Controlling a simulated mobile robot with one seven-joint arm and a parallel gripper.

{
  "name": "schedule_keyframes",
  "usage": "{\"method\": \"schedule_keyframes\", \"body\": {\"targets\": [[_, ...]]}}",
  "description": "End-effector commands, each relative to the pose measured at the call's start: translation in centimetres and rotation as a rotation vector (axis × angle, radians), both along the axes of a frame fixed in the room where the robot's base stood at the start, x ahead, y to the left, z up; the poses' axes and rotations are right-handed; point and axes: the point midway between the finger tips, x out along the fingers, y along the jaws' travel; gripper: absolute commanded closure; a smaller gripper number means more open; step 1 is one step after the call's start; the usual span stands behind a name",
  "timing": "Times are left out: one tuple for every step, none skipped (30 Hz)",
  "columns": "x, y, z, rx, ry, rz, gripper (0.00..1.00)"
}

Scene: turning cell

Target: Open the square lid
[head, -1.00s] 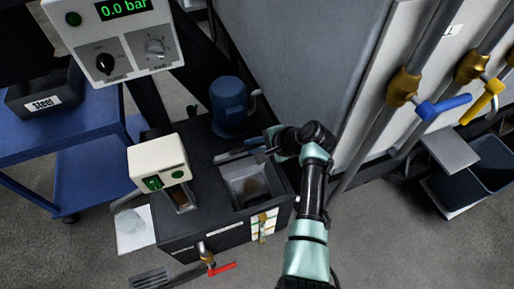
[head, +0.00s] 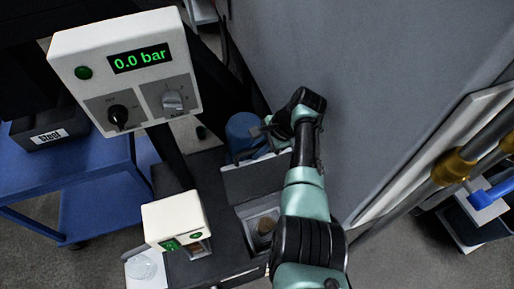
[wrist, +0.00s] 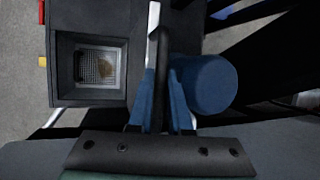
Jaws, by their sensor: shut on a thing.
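The square lid (head: 252,181) is a grey plate standing raised at the back of the square opening in the dark tank. In the wrist view the lid (wrist: 153,22) shows nearly edge-on. My gripper (wrist: 163,90) has its blue fingers on either side of a dark bar at the lid, seemingly its handle, and is shut on it. In the head view my gripper (head: 268,134) is small and partly hidden at the lid's upper edge. The uncovered opening (wrist: 99,68) shows a mesh and a brownish patch inside.
A blue cylinder (wrist: 203,83) stands close behind the lid. A control box reading 0.0 bar (head: 125,70) and a smaller cream box (head: 175,222) are to the left. A large grey panel (head: 370,90) rises close to the right of my arm.

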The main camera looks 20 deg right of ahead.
Motion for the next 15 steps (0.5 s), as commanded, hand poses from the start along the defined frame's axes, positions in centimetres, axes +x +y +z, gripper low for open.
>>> {"method": "schedule_keyframes", "body": {"targets": [[-0.02, 0.02, -0.1, 0.0, 0.0, -0.001, 1.0], [-0.02, 0.02, -0.1, 0.0, 0.0, -0.001, 1.0], [-0.03, 0.02, -0.11, 0.0, 0.0, -0.001, 1.0], [-0.03, 0.02, -0.11, 0.0, 0.0, -0.001, 1.0], [-0.03, 0.02, -0.11, 0.0, 0.0, -0.001, 1.0], [-0.03, 0.02, -0.12, 0.0, 0.0, -0.001, 1.0], [-0.04, 0.02, -0.12, 0.0, 0.0, -0.001, 1.0], [-0.04, 0.01, -0.13, 0.0, 0.0, -0.001, 1.0], [-0.04, 0.01, -0.13, 0.0, 0.0, -0.001, 1.0], [-0.04, 0.01, -0.13, 0.0, 0.0, -0.001, 1.0], [-0.05, 0.01, -0.13, 0.0, 0.0, -0.001, 1.0], [-0.05, 0.01, -0.13, 0.0, 0.0, -0.001, 1.0], [-0.05, 0.01, -0.13, 0.0, 0.0, -0.001, 1.0], [-0.05, 0.01, -0.13, 0.0, 0.0, -0.001, 1.0], [-0.05, 0.02, -0.14, 0.0, 0.001, -0.001, 0.77]]}}
